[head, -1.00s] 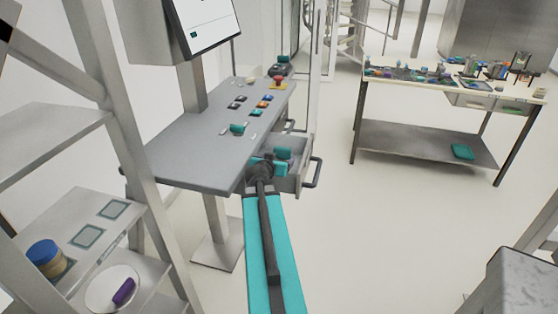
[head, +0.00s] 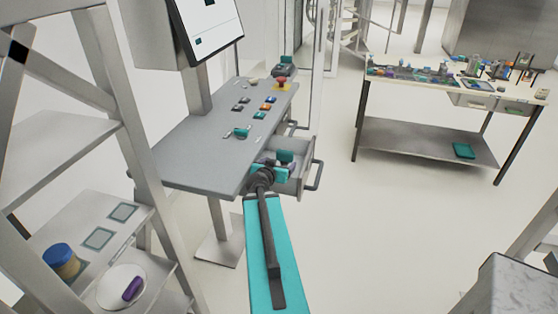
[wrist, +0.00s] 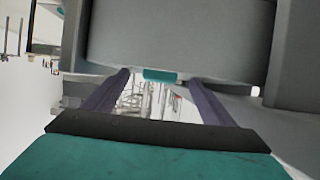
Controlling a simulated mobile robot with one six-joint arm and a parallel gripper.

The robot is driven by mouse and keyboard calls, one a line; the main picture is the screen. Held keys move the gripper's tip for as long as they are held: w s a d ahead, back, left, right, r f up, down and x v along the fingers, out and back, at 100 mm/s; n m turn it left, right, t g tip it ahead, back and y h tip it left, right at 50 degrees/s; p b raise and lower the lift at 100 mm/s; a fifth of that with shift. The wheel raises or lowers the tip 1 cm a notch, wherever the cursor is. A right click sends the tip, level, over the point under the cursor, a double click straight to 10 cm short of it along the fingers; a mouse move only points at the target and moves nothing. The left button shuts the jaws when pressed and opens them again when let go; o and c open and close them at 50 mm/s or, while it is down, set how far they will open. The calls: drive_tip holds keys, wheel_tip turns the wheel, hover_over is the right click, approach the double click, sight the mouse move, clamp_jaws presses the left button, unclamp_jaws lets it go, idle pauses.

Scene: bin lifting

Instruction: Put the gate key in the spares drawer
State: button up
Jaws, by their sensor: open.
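The open drawer (head: 296,180) sticks out from the right side of the grey console, under its top. I cannot read a label naming it as the spares drawer. A teal block-like piece (head: 286,155) shows at the drawer, just beyond my gripper (head: 266,170). In the wrist view my gripper (wrist: 158,80) has its two dark fingers spread apart, with nothing seen between them. A small teal piece (wrist: 160,75) shows past the fingertips, against a large grey surface. Another teal piece (head: 242,132) lies on the console top. I cannot tell which thing is the gate key.
The console top (head: 190,160) holds several buttons and a red knob (head: 281,82). A metal shelf (head: 75,215) with a blue-lidded jar (head: 61,261) stands close on the left. A cluttered workbench (head: 450,85) stands back right. The floor between is clear.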

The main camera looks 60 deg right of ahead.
drive_tip(key=shift+s+a+r+p, duration=0.15)
drive_tip(key=shift+a+r+p, duration=0.3)
drive_tip(key=shift+p, duration=1.35)
drive_tip(key=shift+a+f+p, duration=0.15)
drive_tip(key=shift+a+p, duration=0.2)
drive_tip(key=shift+p, duration=0.45)
